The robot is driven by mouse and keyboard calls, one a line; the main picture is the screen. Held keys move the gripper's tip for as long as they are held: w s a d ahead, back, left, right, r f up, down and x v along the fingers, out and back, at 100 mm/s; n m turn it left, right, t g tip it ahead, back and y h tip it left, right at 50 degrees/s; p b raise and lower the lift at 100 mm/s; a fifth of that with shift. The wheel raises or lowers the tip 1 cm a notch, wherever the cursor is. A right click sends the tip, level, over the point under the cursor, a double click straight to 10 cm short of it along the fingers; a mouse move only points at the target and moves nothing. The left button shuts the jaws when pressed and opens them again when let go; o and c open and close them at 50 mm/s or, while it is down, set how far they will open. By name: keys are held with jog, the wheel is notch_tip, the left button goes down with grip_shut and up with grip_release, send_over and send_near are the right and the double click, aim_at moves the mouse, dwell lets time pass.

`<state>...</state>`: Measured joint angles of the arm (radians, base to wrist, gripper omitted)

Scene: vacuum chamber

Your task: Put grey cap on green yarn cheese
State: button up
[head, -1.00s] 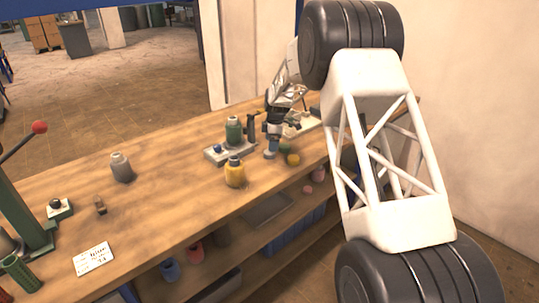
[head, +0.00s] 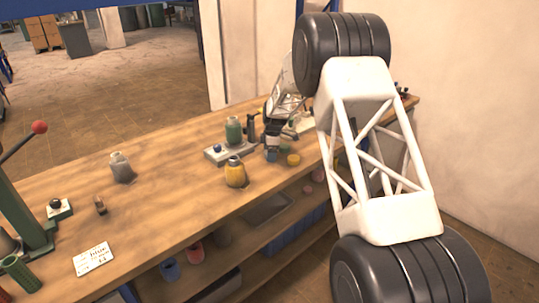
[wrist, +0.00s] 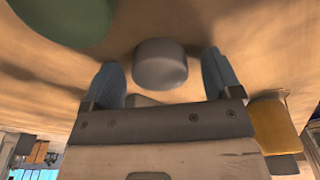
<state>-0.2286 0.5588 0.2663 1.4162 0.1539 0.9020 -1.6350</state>
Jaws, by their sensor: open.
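The green yarn cheese (head: 233,132) stands upright on a small grey base, left of my gripper in the head view. My gripper (head: 271,156) is low over the bench, right of that base. In the wrist view its two blue-grey fingers (wrist: 165,80) are open, one each side of a short grey cylinder, the grey cap (wrist: 160,62). A gap shows between the cap and each finger. In the head view the cap is hidden by the gripper.
A yellow yarn cheese (head: 235,173) stands front left of my gripper. A green disc (head: 286,149) and a yellow disc (head: 293,160) lie close on its right. A grey yarn cheese (head: 121,167) stands farther left. The bench's middle left is mostly clear.

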dwell(0.4)
jog(key=c, duration=1)
jog(key=shift+r, duration=0.15)
jog(key=shift+r, duration=0.75)
notch_tip(320, 180, up, 2)
jog(key=s+d, duration=0.1)
jog(key=s, duration=0.4)
jog(key=s+d+r, duration=0.1)
jog(key=s, duration=0.4)
jog(key=s+d, duration=0.2)
jog(key=s, duration=0.3)
jog(key=shift+s+r, duration=0.15)
jog(key=shift+s, duration=0.05)
